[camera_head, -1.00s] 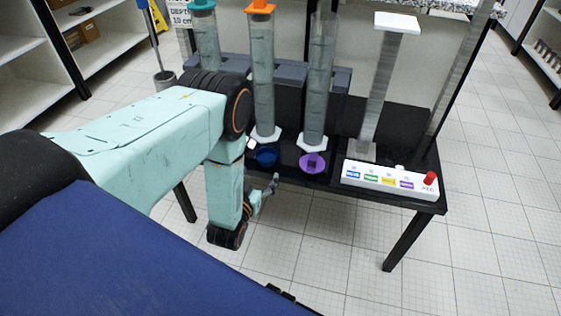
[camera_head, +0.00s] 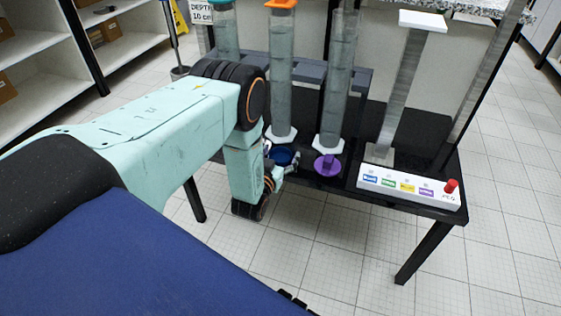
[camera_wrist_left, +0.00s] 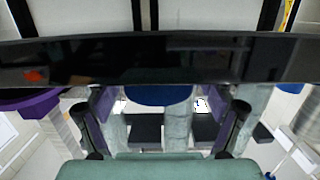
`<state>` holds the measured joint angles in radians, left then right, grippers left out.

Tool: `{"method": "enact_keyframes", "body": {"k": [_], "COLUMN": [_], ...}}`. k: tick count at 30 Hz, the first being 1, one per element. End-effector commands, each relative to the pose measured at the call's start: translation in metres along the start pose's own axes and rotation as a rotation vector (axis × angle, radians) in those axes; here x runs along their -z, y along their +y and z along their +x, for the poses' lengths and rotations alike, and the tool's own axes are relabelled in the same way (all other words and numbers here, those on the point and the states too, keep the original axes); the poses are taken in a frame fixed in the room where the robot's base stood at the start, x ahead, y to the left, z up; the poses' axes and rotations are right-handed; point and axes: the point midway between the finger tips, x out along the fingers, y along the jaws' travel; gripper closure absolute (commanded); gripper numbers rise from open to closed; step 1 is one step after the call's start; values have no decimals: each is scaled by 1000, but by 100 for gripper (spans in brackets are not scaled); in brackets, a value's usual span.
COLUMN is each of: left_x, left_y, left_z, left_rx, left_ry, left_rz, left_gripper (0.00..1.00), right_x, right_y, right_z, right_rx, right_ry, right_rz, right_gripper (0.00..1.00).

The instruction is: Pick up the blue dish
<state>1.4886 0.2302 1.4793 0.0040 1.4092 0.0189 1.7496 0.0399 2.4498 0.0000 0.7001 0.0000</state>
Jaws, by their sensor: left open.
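The blue dish (camera_head: 284,157) sits at the front of the black table, at the foot of the column with the orange top. My left gripper (camera_head: 282,168) is at the table's front edge, beside the dish and partly covering it. In the left wrist view the blue dish (camera_wrist_left: 158,95) shows below the dark table edge band, in the gap between the two spread fingers of the left gripper (camera_wrist_left: 162,105). The gripper is open and nothing is held. I cannot tell whether a finger touches the dish. My right gripper is not in view.
A purple dish (camera_head: 327,166) stands just right of the blue one. Tall clear columns (camera_head: 281,80) rise close behind the dishes. A white control panel (camera_head: 408,188) with coloured labels and a red button (camera_head: 451,186) is at the table's right. The floor in front is clear.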

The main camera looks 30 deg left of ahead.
Motion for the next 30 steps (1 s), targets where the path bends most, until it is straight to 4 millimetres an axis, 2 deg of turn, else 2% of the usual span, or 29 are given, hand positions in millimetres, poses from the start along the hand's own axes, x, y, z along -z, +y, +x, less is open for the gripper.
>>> {"method": "enact_keyframes", "body": {"k": [5, 21, 30], "left_x": [1, 0, 5], "left_y": [1, 1, 1], "left_z": [0, -1, -1], "left_rx": [-1, 0, 0], "left_ry": [0, 0, 1], "left_rz": [0, 0, 0], "left_gripper": [20, 66, 67], "right_x": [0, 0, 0], "right_y": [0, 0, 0], "right_z": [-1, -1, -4], "right_rx": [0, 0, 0], "right_ry": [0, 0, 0], "right_rz": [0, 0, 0], "right_gripper": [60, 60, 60]}}
